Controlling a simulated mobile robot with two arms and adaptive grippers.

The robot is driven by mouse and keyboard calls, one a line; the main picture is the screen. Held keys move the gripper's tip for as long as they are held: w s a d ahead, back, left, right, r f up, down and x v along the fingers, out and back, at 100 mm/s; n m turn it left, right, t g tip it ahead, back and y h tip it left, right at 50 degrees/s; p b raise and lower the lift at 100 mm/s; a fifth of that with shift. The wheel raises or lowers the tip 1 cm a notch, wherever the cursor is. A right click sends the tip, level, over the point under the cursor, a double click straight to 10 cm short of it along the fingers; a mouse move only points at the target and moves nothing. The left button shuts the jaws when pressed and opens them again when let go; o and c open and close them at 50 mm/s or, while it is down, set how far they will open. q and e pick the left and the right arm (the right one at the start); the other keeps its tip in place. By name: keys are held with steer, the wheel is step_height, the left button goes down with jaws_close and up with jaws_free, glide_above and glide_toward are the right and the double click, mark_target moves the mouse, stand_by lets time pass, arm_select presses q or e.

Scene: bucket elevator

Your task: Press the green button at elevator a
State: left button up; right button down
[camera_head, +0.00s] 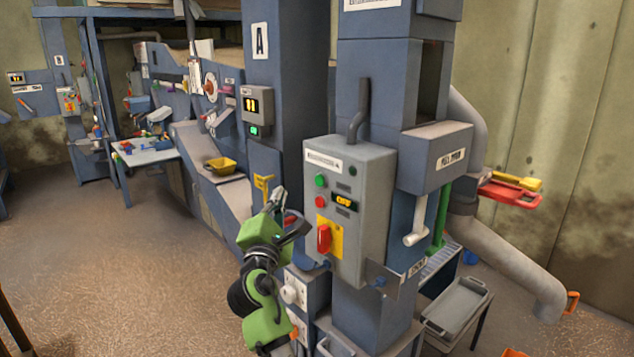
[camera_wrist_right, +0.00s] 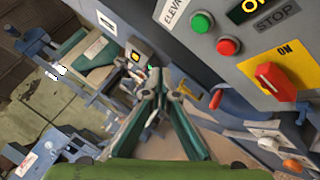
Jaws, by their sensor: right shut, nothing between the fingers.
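The grey control box (camera_head: 345,205) of elevator A stands on a blue column in the middle of the head view. Its round green button (camera_head: 320,181) is at the upper left of its front face, above a red button (camera_head: 320,202). The green button also shows at the top of the right wrist view (camera_wrist_right: 202,22). My right gripper (camera_head: 280,192) is left of the box and apart from it, slightly lower than the green button. It is shut and empty; its fingers meet at the tips in the right wrist view (camera_wrist_right: 152,72). My left gripper is out of view.
A red rotary switch (camera_head: 324,238) on a yellow plate juts from the box below the buttons. A display (camera_head: 344,201) with amber letters is beside them. A white handle (camera_head: 415,235) sticks out at right. Open floor (camera_head: 110,255) lies at left.

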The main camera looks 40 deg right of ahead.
mark_target(315, 178)
steer(key=d+p, duration=0.1)
steer(key=d, duration=0.7)
steer(key=shift+w+d+p, duration=0.35)
steer(key=shift+w+p, duration=0.05)
steer(key=shift+d, duration=0.1)
stand_by(1.1)
steer(key=shift+d, duration=0.3)
steer(key=shift+d, duration=0.55)
stand_by(0.7)
steer(key=shift+a, duration=0.85)
steer(key=shift+a, duration=0.1)
